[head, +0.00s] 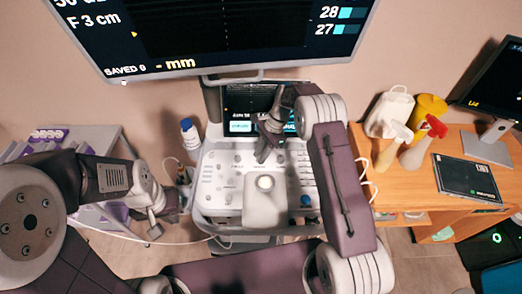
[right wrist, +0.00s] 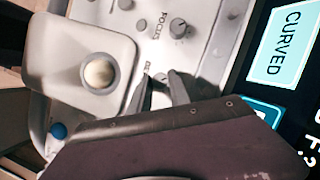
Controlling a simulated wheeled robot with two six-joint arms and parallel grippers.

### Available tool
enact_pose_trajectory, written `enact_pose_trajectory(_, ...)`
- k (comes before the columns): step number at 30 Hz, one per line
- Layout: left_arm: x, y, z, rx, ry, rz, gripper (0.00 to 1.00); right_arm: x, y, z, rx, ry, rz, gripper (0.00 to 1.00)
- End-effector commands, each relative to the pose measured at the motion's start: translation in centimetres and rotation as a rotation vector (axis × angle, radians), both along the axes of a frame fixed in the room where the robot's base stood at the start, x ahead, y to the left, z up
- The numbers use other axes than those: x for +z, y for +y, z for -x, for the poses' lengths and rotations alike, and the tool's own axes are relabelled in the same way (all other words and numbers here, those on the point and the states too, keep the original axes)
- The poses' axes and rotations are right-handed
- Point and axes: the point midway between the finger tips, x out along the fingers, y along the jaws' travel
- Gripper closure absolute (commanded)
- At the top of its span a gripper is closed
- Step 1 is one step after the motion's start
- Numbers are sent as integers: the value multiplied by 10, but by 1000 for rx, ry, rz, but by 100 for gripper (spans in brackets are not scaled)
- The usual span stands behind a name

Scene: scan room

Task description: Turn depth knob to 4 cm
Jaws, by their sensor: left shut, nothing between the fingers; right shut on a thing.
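The ultrasound console's control panel (head: 222,180) is pale grey with knobs, keys and a trackball (head: 264,182). My right gripper (head: 262,157) reaches down onto the panel above the trackball. In the right wrist view its fingers (right wrist: 160,92) are shut on a small grey knob (right wrist: 161,85), beside a partly hidden label starting "DE". Much of this knob is hidden by the fingers. The large monitor (head: 220,40) shows "F 3 cm"; its upper lines are cut off. My left gripper (head: 154,226) is shut and empty, left of the console.
A FOCUS knob (right wrist: 180,28) stands near the gripped knob. A small touchscreen (head: 240,126) is behind the panel. A bottle (head: 190,135) stands at the console's left.

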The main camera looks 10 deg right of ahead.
Motion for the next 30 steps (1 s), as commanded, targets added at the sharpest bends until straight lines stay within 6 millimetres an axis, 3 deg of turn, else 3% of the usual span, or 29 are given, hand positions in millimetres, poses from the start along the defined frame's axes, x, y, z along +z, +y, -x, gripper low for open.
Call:
enact_pose_trajectory(15, 12, 0, 0, 0, 0, 0, 100, 1, 2, -3, 290, -3, -1, 100)
enact_pose_trajectory(30, 13, 0, 0, 0, 0, 0, 100, 1, 1, -3, 335, -2, -1, 100)
